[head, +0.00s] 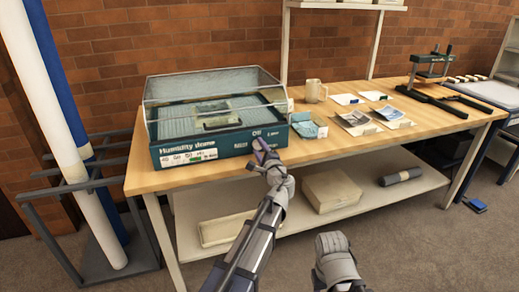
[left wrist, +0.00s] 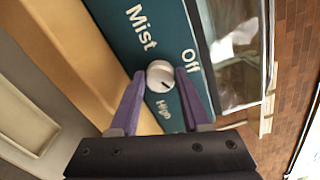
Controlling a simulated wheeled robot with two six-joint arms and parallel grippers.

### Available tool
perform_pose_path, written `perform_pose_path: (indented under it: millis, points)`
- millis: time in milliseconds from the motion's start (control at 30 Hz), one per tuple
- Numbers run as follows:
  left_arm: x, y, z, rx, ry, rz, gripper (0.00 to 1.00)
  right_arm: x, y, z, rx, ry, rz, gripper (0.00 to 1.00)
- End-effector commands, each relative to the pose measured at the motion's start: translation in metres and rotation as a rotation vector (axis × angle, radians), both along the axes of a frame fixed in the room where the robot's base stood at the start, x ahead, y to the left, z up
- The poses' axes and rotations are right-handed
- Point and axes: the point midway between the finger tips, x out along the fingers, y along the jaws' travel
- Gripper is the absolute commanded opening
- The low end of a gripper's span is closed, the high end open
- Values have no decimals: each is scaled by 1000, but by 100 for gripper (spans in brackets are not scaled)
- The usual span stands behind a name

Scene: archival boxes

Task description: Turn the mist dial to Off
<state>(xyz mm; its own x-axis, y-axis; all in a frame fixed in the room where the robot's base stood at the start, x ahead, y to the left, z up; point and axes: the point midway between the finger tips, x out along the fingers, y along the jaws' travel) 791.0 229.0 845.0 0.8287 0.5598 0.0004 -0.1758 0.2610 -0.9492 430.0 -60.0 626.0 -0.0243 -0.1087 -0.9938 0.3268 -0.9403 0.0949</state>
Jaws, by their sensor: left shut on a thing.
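The humidity dome (head: 180,150) is a dark green box with a clear lid at the left of the bench. My left gripper (head: 263,150) is at the right end of its front panel. In the left wrist view, the mist dial (left wrist: 160,74) is a round pale knob on the green panel (left wrist: 117,22), between the purple fingers of my left gripper (left wrist: 158,82), which is shut on it. The word Mist is on one side, Off at upper right and High below. A small dark mark shows on the knob's lower right; its exact setting is hard to tell.
The wooden bench (head: 330,152) holds a mug (head: 314,91), a blue cloth (head: 308,125), photos and a black press (head: 430,70). A lower shelf (head: 285,220) carries a box (head: 338,190). A dark rack (head: 80,215) with tall rolls stands at the left.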

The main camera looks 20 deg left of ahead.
Motion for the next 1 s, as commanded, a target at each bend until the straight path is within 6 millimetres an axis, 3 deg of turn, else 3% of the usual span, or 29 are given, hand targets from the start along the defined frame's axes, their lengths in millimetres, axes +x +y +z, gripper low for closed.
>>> perform_pose_path:
  millis: [1000]
  points:
    - [-1,0,-3,-758,-510,1,0,0,0,-3,0,0,0,50]
